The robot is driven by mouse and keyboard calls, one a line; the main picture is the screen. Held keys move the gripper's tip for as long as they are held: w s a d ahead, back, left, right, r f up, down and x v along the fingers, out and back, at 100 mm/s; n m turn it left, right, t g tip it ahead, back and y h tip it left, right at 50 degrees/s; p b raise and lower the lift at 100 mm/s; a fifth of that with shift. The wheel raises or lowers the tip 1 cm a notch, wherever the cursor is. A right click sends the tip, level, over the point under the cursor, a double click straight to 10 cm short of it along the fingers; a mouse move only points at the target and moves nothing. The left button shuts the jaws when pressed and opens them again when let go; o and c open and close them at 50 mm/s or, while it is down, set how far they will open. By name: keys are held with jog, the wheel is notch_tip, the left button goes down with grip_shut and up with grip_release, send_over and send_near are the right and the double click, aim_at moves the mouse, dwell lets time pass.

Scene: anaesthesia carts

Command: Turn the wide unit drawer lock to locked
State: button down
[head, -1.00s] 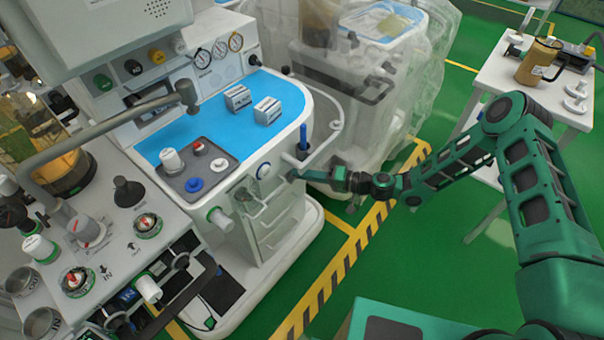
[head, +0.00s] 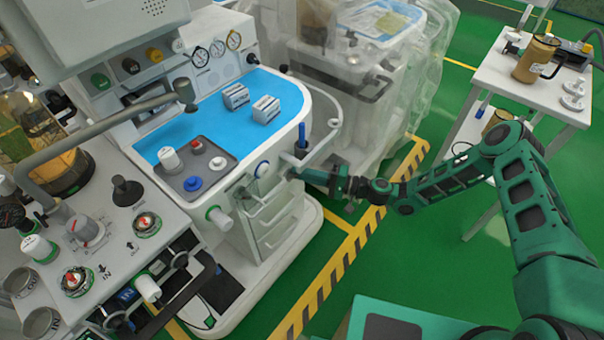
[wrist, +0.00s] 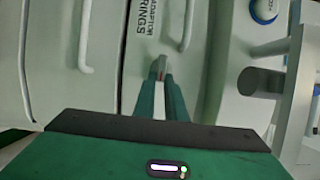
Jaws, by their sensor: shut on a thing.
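The wide unit (head: 285,225) is a white cart with a blue top and a stack of drawers on its front, left of centre in the head view. My gripper (head: 292,172) is at the upper part of this drawer front. In the wrist view my gripper (wrist: 160,78) has its two fingers close together, shut on a small grey and reddish piece (wrist: 160,66) just below the "ADAPTOR RINGS" label. This piece seems to be the drawer lock; the fingers hide most of it, so its setting cannot be read.
Drawer handles (wrist: 84,40) flank the fingers in the wrist view. A plastic-covered cart (head: 365,90) stands behind.

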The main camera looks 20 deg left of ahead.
jog(key=shift+w+d+f, duration=0.15)
jog(key=shift+w+f, duration=0.05)
jog(key=shift+w, duration=0.05)
jog(key=c, duration=2)
grip_release()
jog(key=shift+o, duration=1)
jog(key=shift+s, duration=0.15)
jog(key=shift+r, duration=0.1)
jog(key=d, duration=1)
jog(key=shift+d, duration=0.35)
